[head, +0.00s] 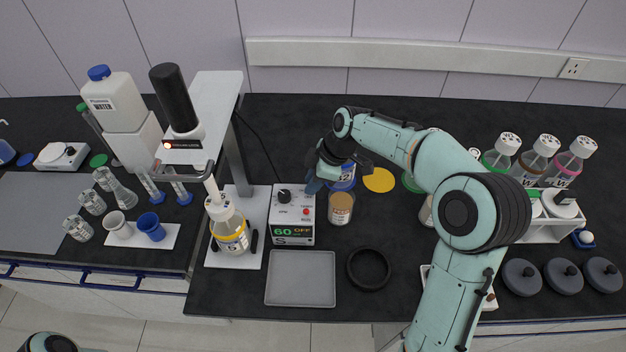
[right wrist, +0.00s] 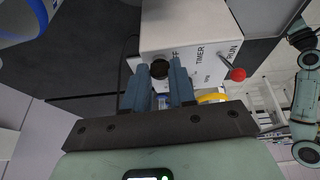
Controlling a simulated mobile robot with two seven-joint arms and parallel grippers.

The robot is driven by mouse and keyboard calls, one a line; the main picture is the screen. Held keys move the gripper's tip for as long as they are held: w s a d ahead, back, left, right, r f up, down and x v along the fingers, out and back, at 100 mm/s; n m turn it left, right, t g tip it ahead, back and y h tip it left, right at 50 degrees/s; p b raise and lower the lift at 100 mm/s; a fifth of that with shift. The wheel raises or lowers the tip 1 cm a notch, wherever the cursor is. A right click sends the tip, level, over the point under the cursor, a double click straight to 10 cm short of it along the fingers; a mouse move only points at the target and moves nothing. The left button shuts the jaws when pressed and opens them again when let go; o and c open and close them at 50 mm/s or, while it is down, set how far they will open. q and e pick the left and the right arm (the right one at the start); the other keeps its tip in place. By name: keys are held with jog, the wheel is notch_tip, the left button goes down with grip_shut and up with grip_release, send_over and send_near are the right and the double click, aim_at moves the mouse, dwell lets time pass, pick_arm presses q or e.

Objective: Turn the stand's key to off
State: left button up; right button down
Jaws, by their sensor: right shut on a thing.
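The stand's white control box (head: 291,215) stands right of the stirrer stand's post. Its front display reads 60 and OFF. In the right wrist view the box (right wrist: 190,28) carries the words TIMER and RUN and a partly covered label ending in FF. My right gripper (head: 315,184) is at the box's back right corner. In the wrist view its two blue fingers (right wrist: 160,88) are shut on the dark round key (right wrist: 160,69). In the head view the gripper hides the key. My left gripper is out of view.
A blue-labelled bottle (head: 343,182) and a tan jar (head: 341,207) stand close by my right gripper. The stand's bottle (head: 231,232) is left of the box. A grey tray (head: 300,279) and black ring (head: 368,269) lie in front.

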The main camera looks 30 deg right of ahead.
jog(key=c, duration=0.9)
grip_release()
jog(key=shift+c, duration=0.2)
jog(key=shift+r, duration=0.1)
jog(key=v, duration=1.3)
jog(key=shift+p, duration=0.45)
